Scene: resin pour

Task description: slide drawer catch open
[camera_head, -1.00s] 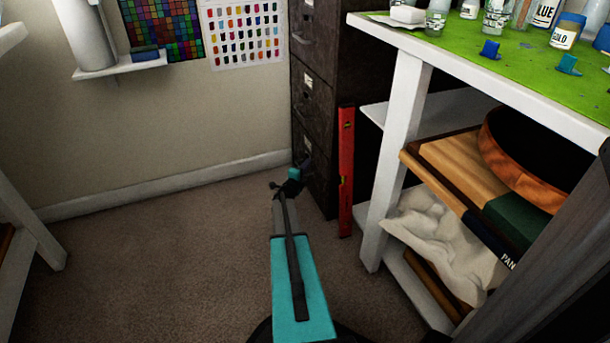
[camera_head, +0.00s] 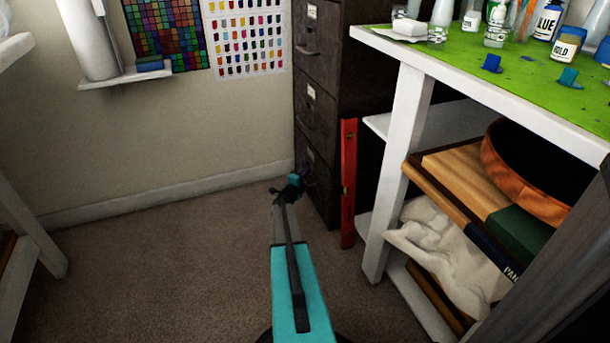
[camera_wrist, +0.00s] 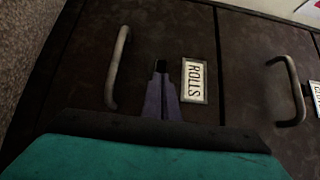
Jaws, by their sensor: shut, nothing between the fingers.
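The dark filing cabinet (camera_head: 362,75) stands against the wall, with handled drawers on its front. In the head view my gripper (camera_head: 305,174) is at the bottom drawer, largely hidden by my wrist.
A red spirit level (camera_head: 348,185) leans upright beside the cabinet. A white workbench (camera_head: 400,150) with a green top and cluttered shelves stands to the right. Another drawer handle (camera_wrist: 290,90) shows in the wrist view. The carpet (camera_head: 170,260) to the left is clear.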

